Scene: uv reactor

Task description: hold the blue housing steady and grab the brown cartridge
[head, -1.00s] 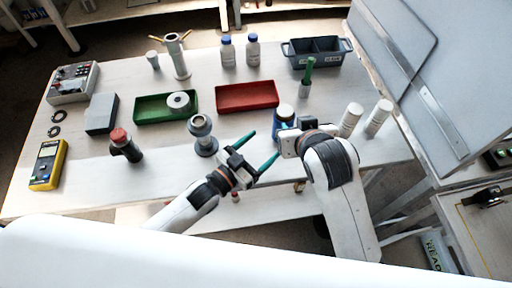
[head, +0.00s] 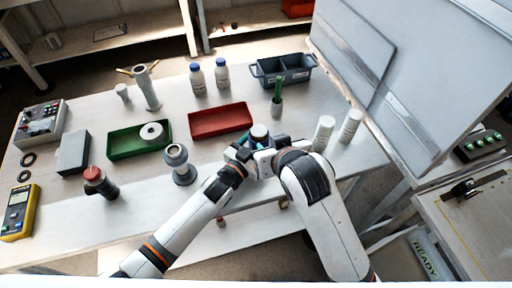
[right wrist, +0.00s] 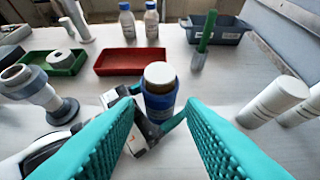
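The blue housing (right wrist: 160,103) stands upright near the table's front edge. The brown cartridge (right wrist: 160,82) sits in it, its pale round top above the rim; this top also shows in the head view (head: 259,131). My left gripper (right wrist: 154,106) reaches in from the left at the housing, one teal finger behind it and one in front. Whether both fingers press on it I cannot tell. My right gripper (right wrist: 160,130) is open and empty, its teal fingers spread on the near side of the housing and cartridge. In the head view the wrists largely hide the housing.
A grey flanged fitting (head: 176,163) stands left of the housing. A red tray (head: 219,121) lies behind it. A green-handled tool in a cup (head: 277,100) and two white cylinders (head: 336,130) stand to the right. A grey bin (head: 284,70) is farther back.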

